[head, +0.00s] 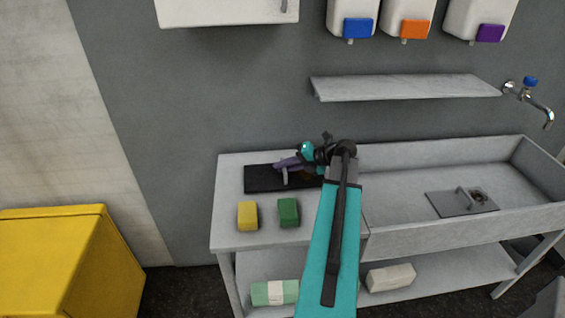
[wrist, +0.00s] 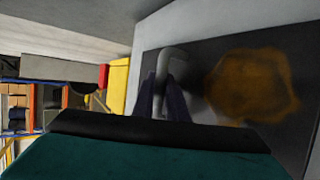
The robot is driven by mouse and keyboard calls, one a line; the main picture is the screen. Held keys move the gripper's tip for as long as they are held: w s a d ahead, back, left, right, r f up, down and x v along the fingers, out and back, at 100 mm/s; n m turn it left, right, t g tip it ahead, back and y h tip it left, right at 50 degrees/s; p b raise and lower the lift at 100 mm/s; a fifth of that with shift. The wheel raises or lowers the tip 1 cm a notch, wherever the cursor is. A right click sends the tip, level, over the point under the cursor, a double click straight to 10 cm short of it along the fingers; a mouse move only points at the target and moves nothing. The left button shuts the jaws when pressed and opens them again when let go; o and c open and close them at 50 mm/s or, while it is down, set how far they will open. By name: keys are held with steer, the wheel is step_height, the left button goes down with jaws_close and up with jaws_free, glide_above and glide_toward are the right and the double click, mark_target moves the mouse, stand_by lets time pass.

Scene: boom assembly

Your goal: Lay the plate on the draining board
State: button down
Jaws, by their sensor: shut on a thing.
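The dark rectangular plate (head: 258,179) is flat over the back of the pale draining board (head: 232,221), left of the sink. It seems to rest there, but a small gap underneath cannot be ruled out. It has a grey upright handle (wrist: 162,82) and an orange-brown stain (wrist: 255,85), seen in the wrist view. My gripper (head: 286,164) is shut on the handle, with a purple finger on either side of it in the wrist view (wrist: 161,100). My wrist hides the plate's right end in the head view.
A yellow block (head: 247,216) and a green block (head: 288,212) stand in front of the plate. The sink (head: 410,215) on the right holds a grey square piece with a handle (head: 461,203) beside the drain. A wall shelf (head: 405,87) hangs above; a yellow box (head: 60,260) stands left.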

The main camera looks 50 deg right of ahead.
steer(key=shift+f, duration=0.2)
steer(key=shift+f, duration=0.1)
steer(key=c, duration=1.8)
jaws_free()
steer(key=shift+f, duration=0.15)
steer(key=shift+o, duration=0.2)
steer(key=shift+s, duration=0.15)
steer(key=b+v, duration=0.2)
steer(key=v, duration=1)
steer(key=shift+b, duration=0.4)
